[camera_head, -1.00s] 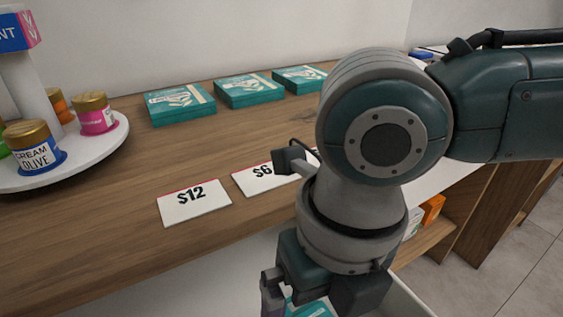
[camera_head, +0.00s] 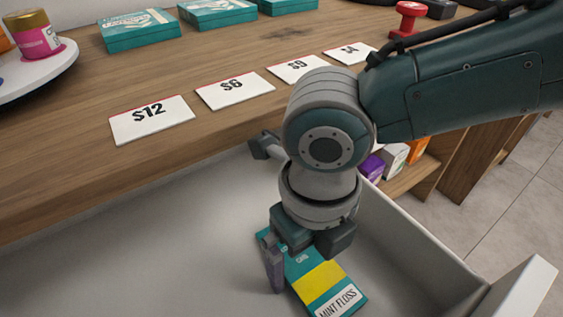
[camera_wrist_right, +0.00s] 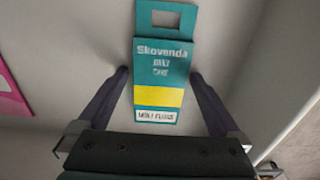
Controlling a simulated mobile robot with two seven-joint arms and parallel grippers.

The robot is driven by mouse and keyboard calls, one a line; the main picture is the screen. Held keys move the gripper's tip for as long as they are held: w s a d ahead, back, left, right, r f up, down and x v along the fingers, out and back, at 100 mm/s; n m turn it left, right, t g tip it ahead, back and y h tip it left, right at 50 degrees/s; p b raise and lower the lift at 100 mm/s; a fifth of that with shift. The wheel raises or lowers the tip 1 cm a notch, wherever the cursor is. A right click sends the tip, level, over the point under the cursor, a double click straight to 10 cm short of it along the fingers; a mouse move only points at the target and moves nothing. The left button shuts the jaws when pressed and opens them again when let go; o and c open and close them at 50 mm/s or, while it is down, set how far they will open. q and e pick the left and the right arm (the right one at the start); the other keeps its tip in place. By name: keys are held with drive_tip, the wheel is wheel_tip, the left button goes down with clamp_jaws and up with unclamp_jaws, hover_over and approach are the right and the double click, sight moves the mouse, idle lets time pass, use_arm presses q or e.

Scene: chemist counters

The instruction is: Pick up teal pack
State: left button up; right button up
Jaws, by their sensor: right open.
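The teal pack (camera_head: 322,284) lies in the open white drawer and has a yellow band and a "MINT FLOSS" label. In the right wrist view the teal pack (camera_wrist_right: 163,60) shows its hang hole at the top. My right gripper (camera_head: 296,268) is over the pack, pointing down, and hides part of it. In the wrist view its two fingers (camera_wrist_right: 160,82) are open, one on each side of the pack, with gaps between. Whether the fingertips are level with the pack is unclear. My left gripper is not in view.
The drawer (camera_head: 130,245) has clear floor left of the pack; its right wall (camera_head: 425,240) is close by. A pink item (camera_wrist_right: 12,95) shows at the wrist view's left edge. The wooden counter (camera_head: 60,190) above holds price cards (camera_head: 152,119) and teal boxes (camera_head: 138,33).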

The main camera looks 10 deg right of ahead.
drive_tip(key=c, duration=1.2)
drive_tip(key=shift+o, duration=0.2)
drive_tip(key=shift+r, duration=0.15)
